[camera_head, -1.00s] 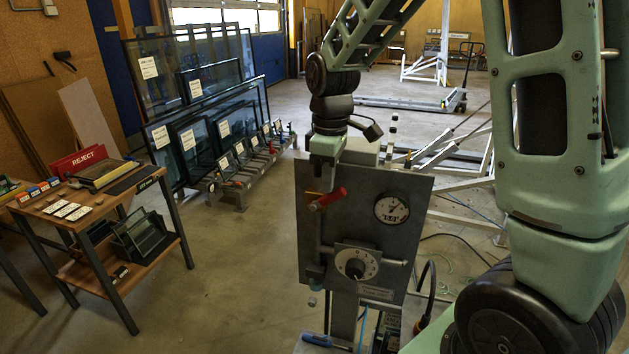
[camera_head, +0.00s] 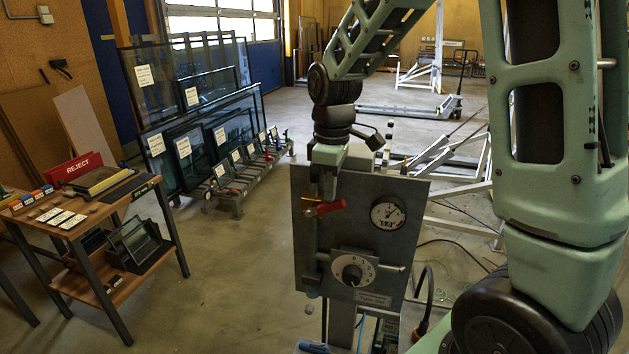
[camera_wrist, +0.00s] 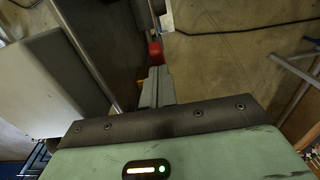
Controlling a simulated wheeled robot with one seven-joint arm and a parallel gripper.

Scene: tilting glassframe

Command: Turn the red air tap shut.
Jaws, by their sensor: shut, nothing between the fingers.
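The red air tap handle (camera_head: 326,208) sits on the upper left of a grey control panel (camera_head: 345,232). It lies nearly level, its right end slightly higher. My gripper (camera_head: 329,194) points down in front of the panel, its shut fingers just above or against the handle; I cannot tell whether they touch. In the wrist view, the shut, empty fingers (camera_wrist: 157,82) point towards the red handle (camera_wrist: 154,51), seen just beyond their tips.
The panel also carries a round gauge (camera_head: 388,213) and a dial knob (camera_head: 352,272). A workbench (camera_head: 150,186) with a red REJECT sign stands at the left. Glass panes on a rack (camera_head: 245,185) stand behind it. Open floor lies between bench and panel.

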